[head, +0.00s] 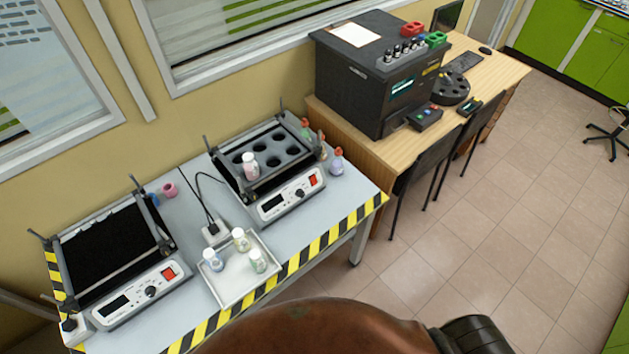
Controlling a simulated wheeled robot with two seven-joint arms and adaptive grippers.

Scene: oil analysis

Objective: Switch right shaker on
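The right shaker (243,189) stands on the grey table, with a dark frame and a holder plate with round holes. The switch's position is too small to tell, and the display looks dark. The left shaker (138,292) has a black flat top and its own red switch (169,272). Neither of my grippers is in view.
A white tray (236,294) with several bottles stands between the shakers, near the striped front edge. A power socket block (213,232) with cables lies behind it. Several coloured-cap bottles (337,162) stand right of the right shaker. A wooden desk (385,150) holds a black analyser (360,85).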

